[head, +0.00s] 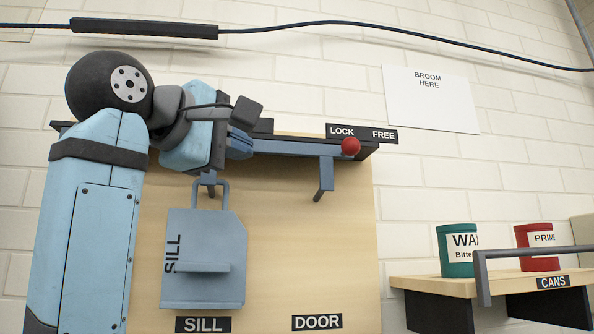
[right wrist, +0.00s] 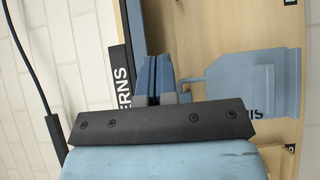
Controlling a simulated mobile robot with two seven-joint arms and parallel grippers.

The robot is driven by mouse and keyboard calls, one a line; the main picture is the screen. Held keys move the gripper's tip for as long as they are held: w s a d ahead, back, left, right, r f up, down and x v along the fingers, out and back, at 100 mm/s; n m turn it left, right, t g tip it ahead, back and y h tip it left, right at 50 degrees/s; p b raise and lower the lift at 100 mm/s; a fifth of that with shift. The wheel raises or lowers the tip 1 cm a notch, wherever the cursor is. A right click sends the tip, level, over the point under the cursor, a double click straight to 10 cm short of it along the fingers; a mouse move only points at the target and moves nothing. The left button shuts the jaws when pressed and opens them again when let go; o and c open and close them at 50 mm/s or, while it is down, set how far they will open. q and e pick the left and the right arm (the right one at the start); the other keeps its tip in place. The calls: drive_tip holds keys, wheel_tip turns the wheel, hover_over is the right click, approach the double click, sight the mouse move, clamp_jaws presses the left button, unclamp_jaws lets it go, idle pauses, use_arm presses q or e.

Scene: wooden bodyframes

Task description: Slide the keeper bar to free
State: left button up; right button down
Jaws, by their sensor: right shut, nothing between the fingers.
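The blue-grey keeper bar (head: 290,147) runs across the top of the wooden board (head: 300,235). A red knob (head: 350,146) sits toward its right end, below the LOCK/FREE label (head: 362,133) and nearer LOCK than FREE. My right gripper (head: 241,144) is shut and empty, well left of the knob; I cannot tell whether it touches the bar. In the right wrist view its fingers (right wrist: 155,78) lie side by side. A blue SILL pattern (head: 204,270) hangs from a hook under my arm; it also shows in the right wrist view (right wrist: 245,85). My left gripper is not in view.
An empty hook (head: 325,178) hangs above the DOOR label (head: 317,322). At right, a shelf (head: 440,287) with a front rail holds a green can (head: 457,262) and a red can (head: 528,256). A cable (head: 400,27) runs along the wall above. The space right of the knob looks clear.

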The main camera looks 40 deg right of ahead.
drive_tip(key=d+p, duration=0.4)
drive_tip(key=d, duration=0.9)
drive_tip(key=shift+s, duration=0.2)
drive_tip(key=shift+d, duration=0.1)
